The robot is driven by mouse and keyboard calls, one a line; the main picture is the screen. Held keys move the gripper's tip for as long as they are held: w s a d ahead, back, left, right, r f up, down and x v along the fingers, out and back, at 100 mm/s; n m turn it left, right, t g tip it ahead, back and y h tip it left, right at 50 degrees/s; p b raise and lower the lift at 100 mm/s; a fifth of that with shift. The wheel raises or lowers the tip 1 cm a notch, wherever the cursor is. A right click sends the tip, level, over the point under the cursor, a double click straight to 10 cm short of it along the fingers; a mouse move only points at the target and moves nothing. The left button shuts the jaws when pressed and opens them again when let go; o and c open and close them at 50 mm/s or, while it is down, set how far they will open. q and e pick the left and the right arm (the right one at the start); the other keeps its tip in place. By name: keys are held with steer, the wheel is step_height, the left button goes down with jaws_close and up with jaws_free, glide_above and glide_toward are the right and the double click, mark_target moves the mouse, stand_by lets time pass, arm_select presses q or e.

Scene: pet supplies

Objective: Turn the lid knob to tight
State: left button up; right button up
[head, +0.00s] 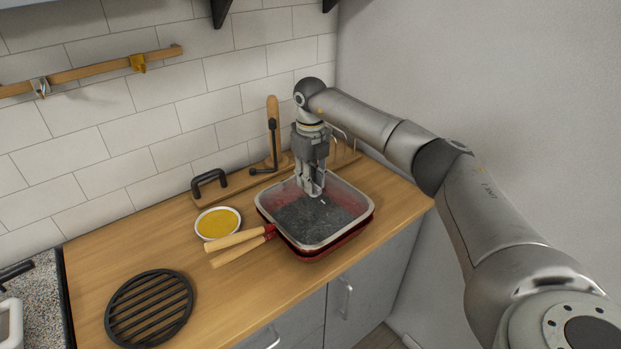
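A square red pan (365,222) with a pale metal rim and a dark, mottled surface inside stands on the wooden counter. Two light wooden handles (236,239) with red mounts stick out to its left. No lid knob can be made out; the gripper covers part of the pan's back area. My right gripper (314,191) points straight down over the back middle of the pan, its tips at or just above the dark surface. Its fingers look close together, but whether they hold something is too small to tell. My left gripper is not in view.
A round white dish with yellow contents (218,223) and a black slatted trivet (150,308) are on the counter (95,262) to the left. A black handle (209,181) and an upright wooden handle (273,108) stand behind, near the tiled wall.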

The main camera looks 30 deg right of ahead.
steer(key=shift+o, duration=0.5)
steer(key=shift+r, duration=0.15)
step_height(320, 180, up, 12)
steer(key=shift+f, duration=0.25)
stand_by(0.4)
